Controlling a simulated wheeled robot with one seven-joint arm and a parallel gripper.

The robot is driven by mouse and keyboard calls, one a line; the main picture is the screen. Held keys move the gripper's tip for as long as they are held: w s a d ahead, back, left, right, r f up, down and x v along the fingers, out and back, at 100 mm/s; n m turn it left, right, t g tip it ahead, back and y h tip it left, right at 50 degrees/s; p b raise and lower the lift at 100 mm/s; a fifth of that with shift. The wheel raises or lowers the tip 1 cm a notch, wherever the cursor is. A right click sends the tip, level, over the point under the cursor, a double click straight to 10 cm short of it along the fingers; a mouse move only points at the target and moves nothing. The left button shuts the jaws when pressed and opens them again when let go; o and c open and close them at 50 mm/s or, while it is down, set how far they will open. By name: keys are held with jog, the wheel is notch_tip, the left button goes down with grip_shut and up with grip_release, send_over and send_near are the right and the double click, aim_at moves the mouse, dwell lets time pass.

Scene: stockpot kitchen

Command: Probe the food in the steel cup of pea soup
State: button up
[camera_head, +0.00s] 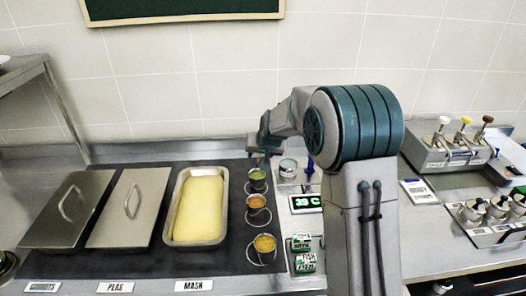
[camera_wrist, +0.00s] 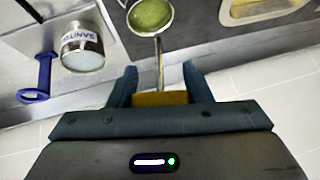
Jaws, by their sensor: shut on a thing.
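The steel cup of pea soup (camera_head: 257,176) is the rearmost of three small cups standing in a row right of the mash tray; its green soup also shows at the top of the wrist view (camera_wrist: 150,14). My gripper (camera_head: 262,150) is just above and behind this cup. In the wrist view my gripper (camera_wrist: 160,78) is shut on the yellow-brown handle (camera_wrist: 160,98) of a probe. The thin metal shaft (camera_wrist: 159,62) runs toward the green cup and meets its near rim in the picture. I cannot tell whether the tip is in the soup.
Two more cups with orange (camera_head: 257,201) and yellow food (camera_head: 265,244) stand in front. A temperature display (camera_head: 306,202) reads about 39 C. A sanitizer tub (camera_head: 288,168) and a blue holder (camera_head: 309,166) are close on the right. The mash tray (camera_head: 167,238) is left.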

jog(key=shift+f+b, duration=2.3)
jog(key=shift+f, duration=0.95)
jog(key=shift+r, duration=0.15)
dwell(2.0)
jog(key=shift+r+p, duration=2.6)
jog(key=shift+r, duration=1.75)
